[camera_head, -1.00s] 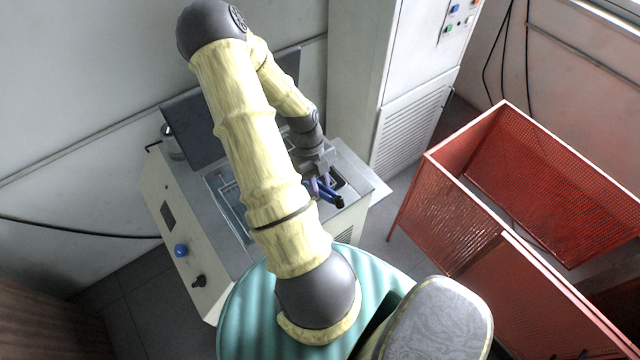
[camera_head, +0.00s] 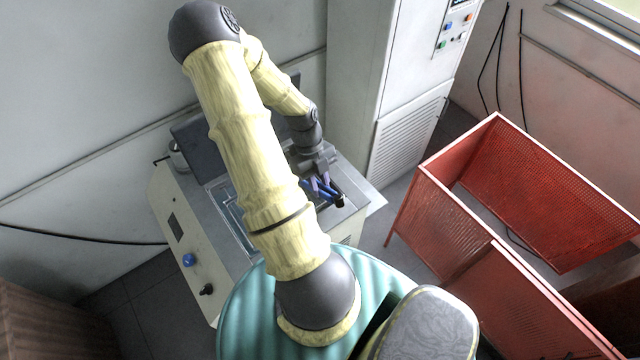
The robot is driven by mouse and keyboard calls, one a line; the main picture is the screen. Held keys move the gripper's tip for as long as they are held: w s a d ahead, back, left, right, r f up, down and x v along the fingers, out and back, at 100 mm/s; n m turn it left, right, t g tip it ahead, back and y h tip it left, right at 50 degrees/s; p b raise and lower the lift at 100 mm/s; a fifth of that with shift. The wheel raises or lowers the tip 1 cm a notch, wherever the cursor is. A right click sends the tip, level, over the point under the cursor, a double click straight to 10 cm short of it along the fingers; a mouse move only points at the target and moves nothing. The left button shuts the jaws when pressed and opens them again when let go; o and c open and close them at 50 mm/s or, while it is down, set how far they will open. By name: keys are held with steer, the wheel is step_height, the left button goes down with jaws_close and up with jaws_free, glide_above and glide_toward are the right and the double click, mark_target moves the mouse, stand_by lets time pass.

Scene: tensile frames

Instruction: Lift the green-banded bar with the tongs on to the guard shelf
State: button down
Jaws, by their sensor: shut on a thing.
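My gripper (camera_head: 322,179) is at the right end of the pale bench-like machine, pointing down. It is shut on the blue tongs (camera_head: 321,190), which slope down to the right over a dark opening in the machine's top. The dark end of the tongs (camera_head: 340,201) is low at that opening; I cannot tell whether it touches anything. I cannot make out the green-banded bar or any green band. No guard shelf can be told for sure.
The machine (camera_head: 180,225) has a recessed bath (camera_head: 232,218), partly behind my arm, and a blue knob (camera_head: 189,260). A tall white cabinet (camera_head: 400,140) stands behind. Red mesh guard panels (camera_head: 540,190) stand at the right. Bare floor shows between machine and panels.

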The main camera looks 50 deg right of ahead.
step_height(320, 180, up, 4)
steer(key=p, duration=0.3)
stand_by(0.5)
